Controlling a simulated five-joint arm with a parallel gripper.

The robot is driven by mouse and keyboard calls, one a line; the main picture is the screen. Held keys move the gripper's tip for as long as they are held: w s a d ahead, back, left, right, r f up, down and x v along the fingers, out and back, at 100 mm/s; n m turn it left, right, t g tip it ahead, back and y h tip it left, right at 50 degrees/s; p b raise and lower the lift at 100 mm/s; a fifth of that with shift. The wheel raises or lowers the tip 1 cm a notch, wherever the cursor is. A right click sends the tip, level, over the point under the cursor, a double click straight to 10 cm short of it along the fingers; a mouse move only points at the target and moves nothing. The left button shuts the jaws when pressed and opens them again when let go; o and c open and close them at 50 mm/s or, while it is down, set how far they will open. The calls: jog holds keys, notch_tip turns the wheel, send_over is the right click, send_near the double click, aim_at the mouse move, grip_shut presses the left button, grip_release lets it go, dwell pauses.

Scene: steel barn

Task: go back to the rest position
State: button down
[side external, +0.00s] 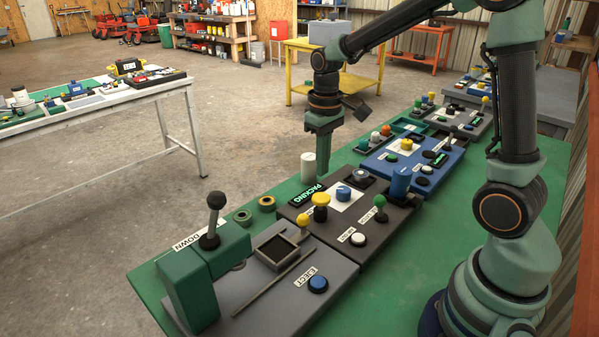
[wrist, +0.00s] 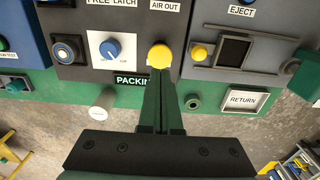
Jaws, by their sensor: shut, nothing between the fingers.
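My gripper (side external: 323,165) hangs pointing down above the back edge of the dark grey panel (side external: 387,231), clear of the controls. In the wrist view its two green fingers (wrist: 161,78) lie together with nothing between them. Their tips overlap the lower edge of a yellow knob (wrist: 159,56) in that view; I cannot tell the height between them from this alone. A white cylinder (side external: 308,167) stands close to the left of the fingers, and it also shows in the wrist view (wrist: 103,102).
The green bench (side external: 391,299) carries a grey panel (side external: 334,275) with a lever (side external: 214,211), and a blue panel (side external: 376,165). Open floor (side external: 236,126) lies behind the bench.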

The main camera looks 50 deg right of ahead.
jog(key=s+a+r+t, duration=0.5)
jog(key=s+r, duration=0.3)
jog(key=s, duration=0.2)
jog(key=shift+r+t, duration=0.3)
jog(key=shift+r, duration=0.1)
jog(key=shift+w, duration=0.15)
jog(key=w+d+f+g, duration=0.5)
jog(key=w+f+g, duration=0.15)
jog(key=w, duration=0.35)
jog(key=shift+t, duration=0.45)
jog(key=shift+s+f, duration=0.15)
jog(key=shift+f, duration=3.35)
